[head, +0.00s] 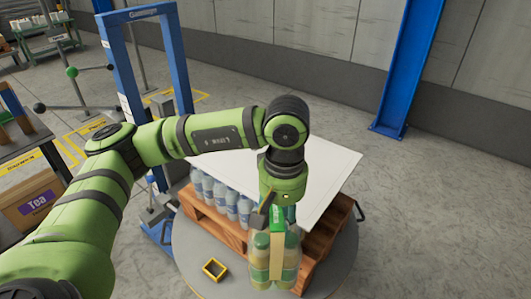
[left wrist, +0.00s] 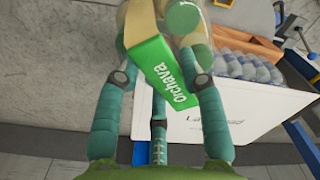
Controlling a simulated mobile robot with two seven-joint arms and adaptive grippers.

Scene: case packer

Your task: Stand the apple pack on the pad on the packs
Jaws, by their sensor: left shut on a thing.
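The apple pack (head: 262,262), bottles with green caps and a green and tan band, hangs upright in my left gripper (head: 278,208). In the left wrist view the gripper's teal fingers (left wrist: 160,110) close around the pack, and its green label (left wrist: 164,76) reads "Orchava". The white pad (head: 328,170) lies flat over the packs (head: 226,203) of clear, blue-tinted bottles; it also shows in the left wrist view (left wrist: 250,108). In the head view the pack overlaps the near edge of the pallet, off the pad's bare middle. Its height above the pad is hard to tell. My right gripper is out of view.
The packs stand on a wooden pallet (head: 318,243) on a round grey turntable (head: 190,262). A small yellow frame (head: 214,269) lies on the turntable. A blue post frame (head: 133,75) stands behind left. A "Tea" carton (head: 28,205) is at far left. The pad's visible top is clear.

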